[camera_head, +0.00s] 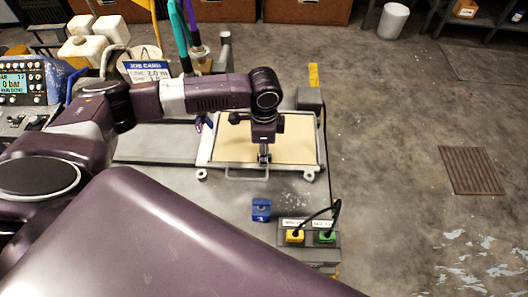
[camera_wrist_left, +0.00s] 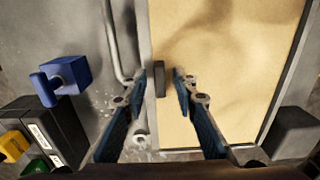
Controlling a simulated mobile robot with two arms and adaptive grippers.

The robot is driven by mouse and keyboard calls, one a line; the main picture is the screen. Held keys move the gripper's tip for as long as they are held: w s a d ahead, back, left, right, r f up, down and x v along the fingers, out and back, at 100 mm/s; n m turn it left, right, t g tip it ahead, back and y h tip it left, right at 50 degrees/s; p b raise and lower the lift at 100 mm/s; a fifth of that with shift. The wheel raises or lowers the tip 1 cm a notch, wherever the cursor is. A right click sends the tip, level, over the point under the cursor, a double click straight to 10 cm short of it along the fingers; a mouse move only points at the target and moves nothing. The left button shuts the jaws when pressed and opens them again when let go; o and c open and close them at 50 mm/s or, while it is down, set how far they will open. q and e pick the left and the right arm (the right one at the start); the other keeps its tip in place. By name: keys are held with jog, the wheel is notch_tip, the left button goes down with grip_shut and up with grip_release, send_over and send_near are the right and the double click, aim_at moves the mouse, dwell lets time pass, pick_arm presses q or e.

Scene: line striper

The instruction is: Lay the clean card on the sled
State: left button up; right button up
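A tan card (camera_head: 225,150) lies flat inside the pale frame of the sled (camera_head: 205,148) on the grey bench. The card also fills much of the left wrist view (camera_wrist_left: 215,50). My left gripper (camera_head: 264,156) points down over the card's near edge, close to the sled's wire handle (camera_head: 247,179). In the left wrist view, the fingers of my left gripper (camera_wrist_left: 160,84) are apart, with a small dark grey tab (camera_wrist_left: 160,78) between them at the card's edge. Gaps show beside the tab, so the fingers do not grip it. My right gripper is out of view.
A blue block with a knob (camera_head: 261,209) stands on the bench in front of the sled. A box with yellow and green plugs (camera_head: 310,237) sits at the near right corner. A grey block (camera_head: 309,98) stands behind the sled. Open concrete floor lies right.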

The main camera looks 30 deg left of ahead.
pick_arm(q)
jog(key=shift+r, duration=0.1)
jog(key=shift+r, duration=0.2)
notch_tip(320, 180, up, 12)
jog(key=b, duration=0.2)
jog(key=shift+f, duration=0.15)
jog(key=shift+d, duration=0.1)
dwell(0.4)
